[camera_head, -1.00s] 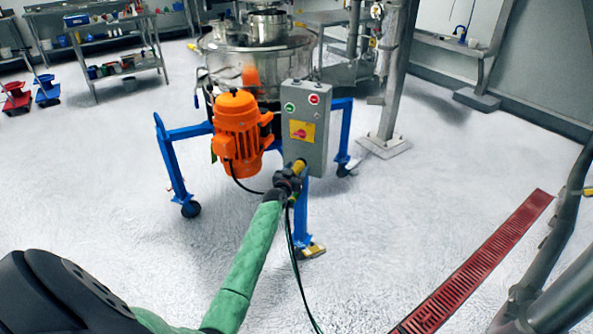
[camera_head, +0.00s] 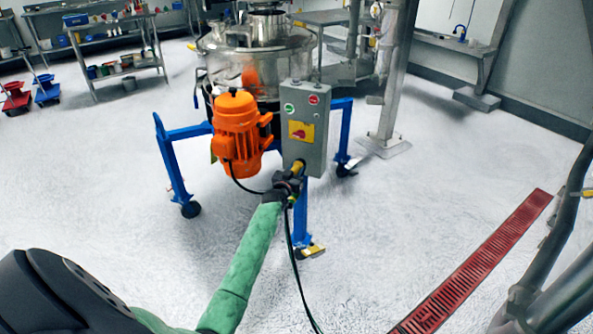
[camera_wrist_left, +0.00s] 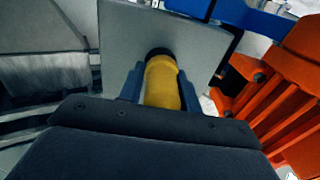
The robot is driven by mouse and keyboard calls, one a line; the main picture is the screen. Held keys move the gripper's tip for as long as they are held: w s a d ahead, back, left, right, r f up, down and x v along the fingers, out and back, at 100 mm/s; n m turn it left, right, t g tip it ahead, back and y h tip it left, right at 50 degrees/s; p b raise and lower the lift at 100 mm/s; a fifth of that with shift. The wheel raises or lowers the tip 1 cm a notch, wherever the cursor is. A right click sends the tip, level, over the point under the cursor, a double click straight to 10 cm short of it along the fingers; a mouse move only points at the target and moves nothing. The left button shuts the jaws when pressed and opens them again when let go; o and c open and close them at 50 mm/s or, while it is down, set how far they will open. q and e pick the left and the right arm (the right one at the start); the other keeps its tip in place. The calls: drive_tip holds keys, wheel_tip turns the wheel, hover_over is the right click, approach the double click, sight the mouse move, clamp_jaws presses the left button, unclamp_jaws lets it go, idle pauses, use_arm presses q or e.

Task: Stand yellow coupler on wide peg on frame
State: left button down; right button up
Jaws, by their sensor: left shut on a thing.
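The yellow coupler (camera_wrist_left: 161,85) is between the fingers of my left gripper (camera_wrist_left: 160,88), which is shut on it. In the head view the coupler (camera_head: 298,167) shows as a small yellow piece at the lower front of the grey control box (camera_head: 304,135), just above my left gripper (camera_head: 291,180). In the wrist view its far end meets a dark round opening or ring at the grey box face. I cannot tell how far it sits on anything there. The blue frame (camera_head: 186,133) stands around the box. I cannot make out the wide peg. My right gripper is not in view.
An orange motor (camera_head: 238,130) hangs left of the box, close to my left gripper. A dark cable hangs below the box. A steel sifter drum (camera_head: 230,62) stands behind. A red floor grate (camera_head: 480,258) lies to the right; the floor around is clear.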

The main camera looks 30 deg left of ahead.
use_arm(q)
drive_tip(key=shift+s+d+p, duration=0.25)
drive_tip(key=shift+s+p, duration=0.35)
drive_tip(key=shift+s, duration=0.75)
drive_tip(key=shift+s+d+p, duration=0.2)
drive_tip(key=shift+s+p, duration=0.4)
drive_tip(key=shift+s, duration=0.75)
